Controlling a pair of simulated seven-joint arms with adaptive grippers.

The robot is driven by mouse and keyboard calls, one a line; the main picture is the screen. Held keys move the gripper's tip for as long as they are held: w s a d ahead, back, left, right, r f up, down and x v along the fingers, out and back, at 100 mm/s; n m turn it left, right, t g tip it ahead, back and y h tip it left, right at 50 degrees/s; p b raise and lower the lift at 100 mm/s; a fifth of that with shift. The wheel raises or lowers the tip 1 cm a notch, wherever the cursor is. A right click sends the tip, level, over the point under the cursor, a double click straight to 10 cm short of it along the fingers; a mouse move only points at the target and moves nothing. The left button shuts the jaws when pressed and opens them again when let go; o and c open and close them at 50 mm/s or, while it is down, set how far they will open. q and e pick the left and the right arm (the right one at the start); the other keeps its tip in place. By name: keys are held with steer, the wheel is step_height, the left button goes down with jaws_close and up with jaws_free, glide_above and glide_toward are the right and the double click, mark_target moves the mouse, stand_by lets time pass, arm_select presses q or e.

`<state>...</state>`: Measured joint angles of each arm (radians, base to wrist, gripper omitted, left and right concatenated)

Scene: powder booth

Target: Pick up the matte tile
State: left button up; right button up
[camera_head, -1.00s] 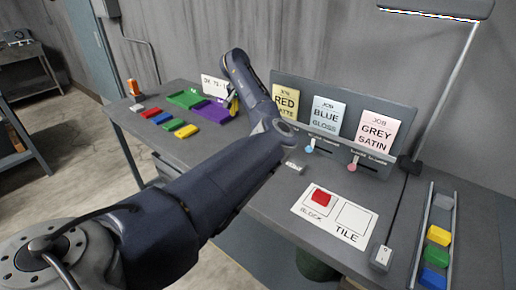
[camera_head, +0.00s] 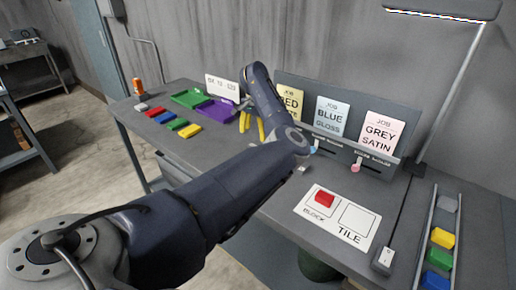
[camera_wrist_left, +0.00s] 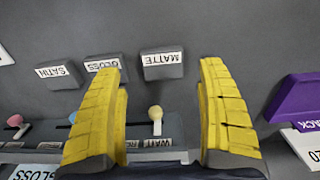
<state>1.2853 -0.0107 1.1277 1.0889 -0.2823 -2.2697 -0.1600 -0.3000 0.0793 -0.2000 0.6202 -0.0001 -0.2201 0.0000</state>
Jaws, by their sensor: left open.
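The matte tile (camera_wrist_left: 162,64) is a dark grey block with a white MATTE label, upside down in the left wrist view. It lies on the grey table ahead of my left gripper (camera_wrist_left: 160,70), between the lines of its two yellow fingers. The fingers are open and empty, with a clear gap between them. The gloss tile (camera_wrist_left: 104,64) is beside the left fingertip, and the satin tile (camera_wrist_left: 58,75) is farther left. In the head view my left gripper (camera_head: 251,128) points down near the purple tray; my arm hides the matte tile there.
A card rack (camera_head: 402,120) with sliders stands behind the work area. The purple tray (camera_head: 216,112) and green tray (camera_head: 190,98) lie left. A rail of coloured blocks (camera_head: 441,238) is right.

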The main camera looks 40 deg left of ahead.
arm_select(q)
steer(key=shift+w+a+f, duration=0.1)
steer(key=shift+f, duration=3.85)
steer(key=shift+c, duration=0.4)
steer(key=c, duration=0.9)
